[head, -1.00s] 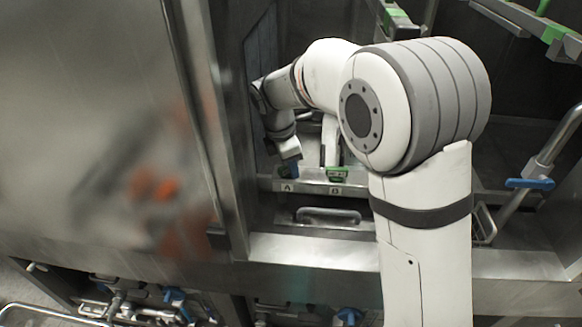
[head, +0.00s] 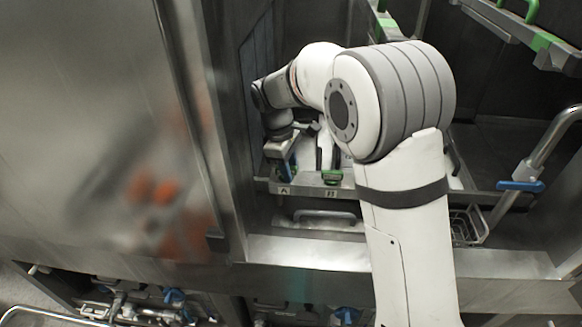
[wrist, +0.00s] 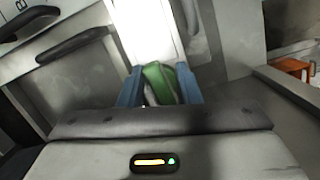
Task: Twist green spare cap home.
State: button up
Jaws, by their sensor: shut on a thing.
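The green cap (wrist: 163,84) shows between the blue fingertips of my gripper (wrist: 160,88) in the wrist view. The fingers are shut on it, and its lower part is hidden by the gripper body. In the head view my gripper (head: 281,170) is low over the spot labelled A on a metal ledge (head: 308,190). I cannot tell there how the cap sits in its seat.
A metal handle (head: 324,214) lies below the ledge. A steel panel edge (head: 222,150) rises close left of my gripper. A wire basket (head: 467,228) and a pipe with a blue lever (head: 520,186) stand at right. An orange object (wrist: 292,68) shows in the wrist view.

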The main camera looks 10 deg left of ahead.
jog(key=shift+s+a+f+m, duration=0.15)
jog(key=shift+s+f+m, duration=0.1)
jog(key=shift+f, duration=0.25)
jog(key=shift+s+a+f+m, duration=0.15)
jog(key=shift+s+f+m, duration=0.1)
jog(key=shift+f, duration=0.25)
jog(key=o, duration=0.8)
jog(key=shift+c, duration=0.2)
jog(key=shift+w+a+r+g+p, duration=0.1)
jog(key=shift+r+g+p, duration=0.05)
jog(key=shift+r+p, duration=0.35)
jog(key=shift+w+a+r+g+p, duration=0.1)
jog(key=shift+r+g+p, duration=0.05)
jog(key=shift+r+p, duration=0.3)
jog(key=p+v, duration=0.1)
jog(key=v, duration=0.1)
jog(key=p+v, duration=0.2)
jog(key=shift+d+r, duration=0.2)
jog(key=shift+r, duration=0.15)
jog(key=shift+d+r+p, duration=0.1)
jog(key=shift+r+p, duration=0.2)
jog(key=shift+r, duration=0.15)
jog(key=shift+s, duration=0.1)
